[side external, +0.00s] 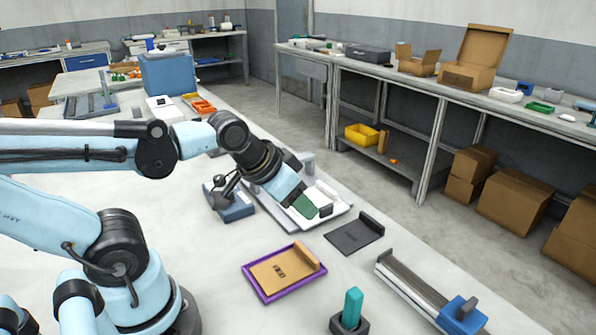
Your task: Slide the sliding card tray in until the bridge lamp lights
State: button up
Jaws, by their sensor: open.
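My gripper (312,207) is open, at the end of my arm, over a white tray-like piece (334,211) on a grey base (259,209). This piece may be the sliding card tray, but my wrist covers much of it and I cannot tell how far in it sits. A green flat patch (305,207) shows at the gripper's end; I cannot tell whether it is a card or part of the gripper. A small grey upright (308,163) stands behind my wrist and may belong to the bridge. No lit lamp can be made out.
A blue box with a dark lever (236,211) stands left of the base. In front lie a dark plate (350,238), a tan board (285,272) in a purple frame (262,298), a teal handle (352,303) and a metal rail (405,287) with a blue block (462,316).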

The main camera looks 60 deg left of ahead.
jog(key=shift+w+a+r, duration=0.15)
jog(key=shift+w+r, duration=0.15)
jog(key=shift+w, duration=0.05)
jog(key=g, duration=0.7)
send_over(326, 206)
notch_tip(326, 206, down, 12)
jog(key=shift+r, duration=0.25)
jog(key=shift+c, duration=0.2)
grip_shut()
